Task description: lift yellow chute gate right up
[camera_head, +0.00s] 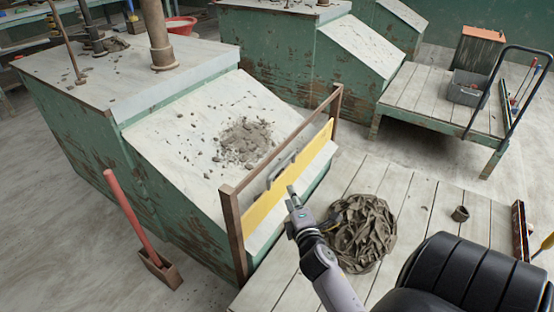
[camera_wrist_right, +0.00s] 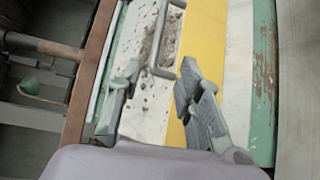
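The yellow chute gate (camera_head: 316,147) is a flat board across the low end of the pale sloping chute (camera_head: 192,150), between two brown posts (camera_head: 235,235). A grey bar handle (camera_head: 281,172) is on its face. My right gripper (camera_head: 292,192) is just in front of the gate, near the handle. In the right wrist view my right gripper (camera_wrist_right: 158,75) is open, with its fingers apart. The handle (camera_wrist_right: 160,72) lies between and beyond the fingertips, and the yellow gate (camera_wrist_right: 203,38) shows behind. I cannot tell whether a finger touches it. My left gripper is not in view.
Clay crumbs (camera_head: 245,140) lie on the chute. A heap of clay trimmings (camera_head: 357,232) sits on the plank platform (camera_head: 415,215) beside my right arm. A red-handled tool in a brown holder (camera_head: 160,268) stands left of the chute. A cart (camera_head: 420,90) stands at the back right.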

